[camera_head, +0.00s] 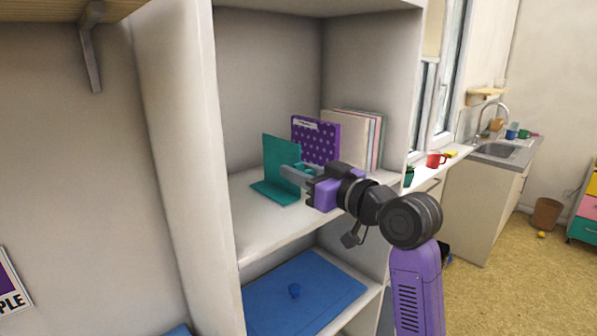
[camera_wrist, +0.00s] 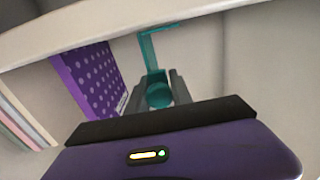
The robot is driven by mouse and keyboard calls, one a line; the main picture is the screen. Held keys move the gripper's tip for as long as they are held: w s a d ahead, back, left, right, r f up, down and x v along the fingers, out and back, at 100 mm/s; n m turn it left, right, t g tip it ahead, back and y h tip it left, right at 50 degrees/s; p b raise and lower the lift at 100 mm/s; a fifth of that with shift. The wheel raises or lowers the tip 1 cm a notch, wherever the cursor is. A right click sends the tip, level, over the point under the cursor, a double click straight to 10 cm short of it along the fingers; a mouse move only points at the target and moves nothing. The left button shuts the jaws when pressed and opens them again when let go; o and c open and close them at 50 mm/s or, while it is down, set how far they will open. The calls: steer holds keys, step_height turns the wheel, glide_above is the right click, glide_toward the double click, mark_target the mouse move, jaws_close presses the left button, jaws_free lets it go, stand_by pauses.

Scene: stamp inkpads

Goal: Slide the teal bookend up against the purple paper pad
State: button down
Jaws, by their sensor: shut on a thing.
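The teal bookend (camera_head: 281,153) stands upright on the white shelf, its flat foot (camera_head: 272,192) lying on the board. My gripper (camera_head: 299,172) is shut on the bookend's round teal knob, which shows between the fingers in the wrist view (camera_wrist: 159,95). The purple paper pad (camera_head: 316,140), with pale dots and a white label, stands upright behind and to the right of the bookend. In the wrist view the pad (camera_wrist: 98,75) is left of the bookend (camera_wrist: 152,52), and a gap shows between them.
Cream, pink and green pads (camera_head: 352,135) stand to the right of the purple pad. The shelf board (camera_head: 262,228) is bare in front and to the left of the bookend. Side panels (camera_head: 190,130) bound the shelf. A blue lidded box (camera_head: 310,285) sits below.

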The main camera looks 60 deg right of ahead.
steer(key=shift+s+d+b, duration=0.15)
steer(key=shift+s+d, duration=0.05)
steer(key=shift+d, duration=0.55)
steer(key=shift+s+d+b, duration=0.1)
steer(key=shift+s+d, duration=0.05)
steer(key=shift+d, duration=0.6)
steer(key=shift+s+d+b, duration=0.15)
steer(key=shift+s+d, duration=0.05)
steer(key=shift+d, duration=0.55)
steer(key=c, duration=1.2)
jaws_free()
steer(key=shift+o, duration=0.2)
steer(key=b+v, duration=0.1)
steer(key=v, duration=0.6)
steer(key=shift+s, duration=0.4)
steer(key=shift+a, duration=0.1)
